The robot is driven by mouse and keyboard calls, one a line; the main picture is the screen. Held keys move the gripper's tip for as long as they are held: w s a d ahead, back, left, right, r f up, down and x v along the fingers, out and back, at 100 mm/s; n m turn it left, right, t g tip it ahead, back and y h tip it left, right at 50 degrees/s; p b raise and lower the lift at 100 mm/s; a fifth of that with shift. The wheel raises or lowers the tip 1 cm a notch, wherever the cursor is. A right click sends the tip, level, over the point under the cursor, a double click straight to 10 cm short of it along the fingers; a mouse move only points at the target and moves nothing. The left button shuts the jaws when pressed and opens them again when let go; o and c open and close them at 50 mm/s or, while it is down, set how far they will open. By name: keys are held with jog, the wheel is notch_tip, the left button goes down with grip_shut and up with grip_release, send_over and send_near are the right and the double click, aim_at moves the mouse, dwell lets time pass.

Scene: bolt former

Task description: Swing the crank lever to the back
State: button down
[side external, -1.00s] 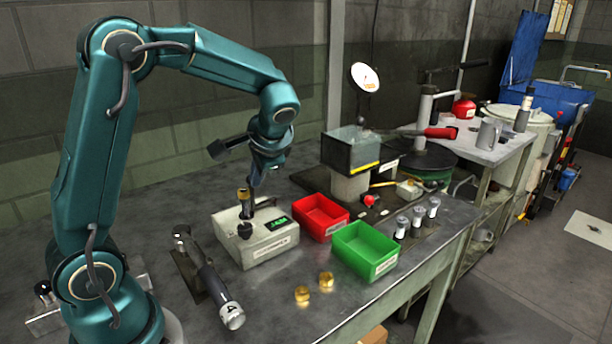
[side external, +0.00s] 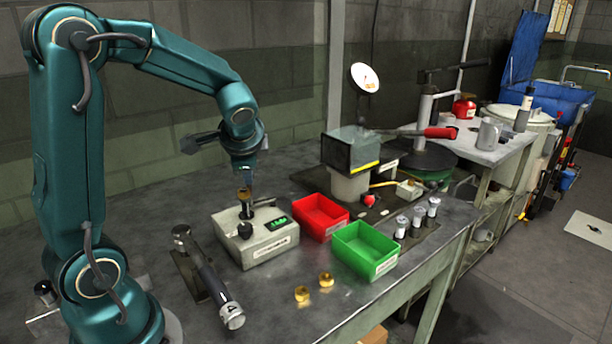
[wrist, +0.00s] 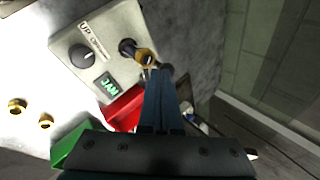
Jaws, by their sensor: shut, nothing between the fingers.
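A dark lever with a red grip (side external: 440,132) reaches to the right from the machine with the dark guard box (side external: 350,150), behind the bins. I take this for the crank lever; it is not clearly seen in the wrist view. My gripper (side external: 246,186) is well left of it, pointing down over the white box (side external: 255,238). Its fingertips (wrist: 158,74) are shut and empty, close beside a brass nut (wrist: 146,57) on a black post on the box. I cannot tell whether they touch the nut.
The box display (wrist: 110,86) reads JAM. Two brass nuts (side external: 302,294) lie in front, a dark cylinder (side external: 210,278) at left. Several capped dark cylinders (side external: 418,216) stand near the right edge.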

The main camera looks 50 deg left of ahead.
jog(key=shift+s+a+m+t, duration=0.2)
jog(key=shift+a+m+t, duration=0.1)
jog(key=shift+a+m, duration=0.15)
jog(key=shift+h, duration=0.3)
jog(key=shift+w+a, duration=0.25)
jog(key=shift+a, duration=0.55)
jog(key=shift+w+a, duration=0.3)
jog(key=shift+a, duration=0.55)
jog(key=shift+w+a, duration=0.25)
jog(key=shift+a, duration=0.55)
jog(key=s+d+r, duration=0.4)
jog(key=s+r, duration=0.5)
jog(key=shift+w+d+r, duration=0.1)
jog(key=shift+d, duration=0.05)
